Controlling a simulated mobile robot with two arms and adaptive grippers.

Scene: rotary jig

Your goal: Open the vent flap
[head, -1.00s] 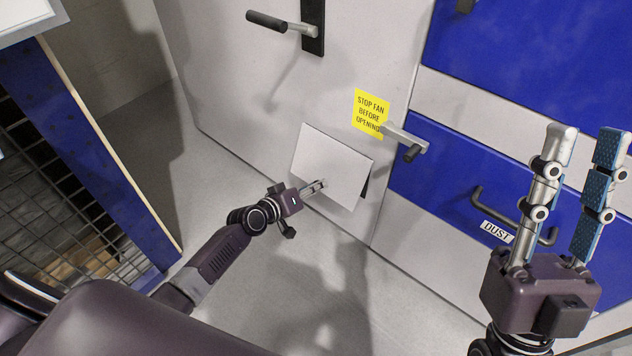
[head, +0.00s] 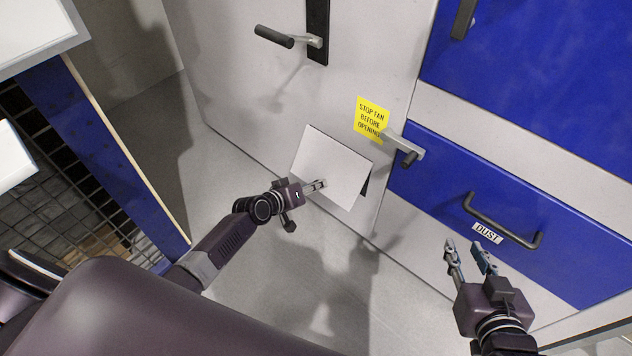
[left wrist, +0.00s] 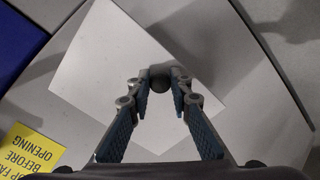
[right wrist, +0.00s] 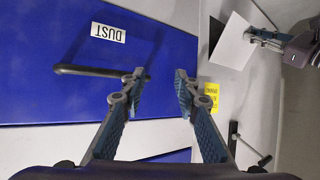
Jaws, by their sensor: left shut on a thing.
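The vent flap (head: 335,165) is a white square plate low on the grey cabinet front. It stands tilted out from the panel, with a dark gap at its right edge. My left gripper (head: 318,185) is at the flap's lower part. In the left wrist view the flap (left wrist: 110,65) fills the middle, and the fingertips (left wrist: 162,86) are closed around a small round grey knob (left wrist: 161,82) on it. My right gripper (head: 468,250) is open and empty in front of the lower cabinet; its spread fingers also show in the right wrist view (right wrist: 158,82).
A yellow "STOP FAN BEFORE OPENING" sign (head: 372,119) and a latch lever (head: 405,145) are right of the flap. A blue drawer labelled DUST (head: 487,233) has a dark bar handle (head: 500,222). A door handle (head: 285,38) is above. A mesh-sided blue frame (head: 125,165) stands left.

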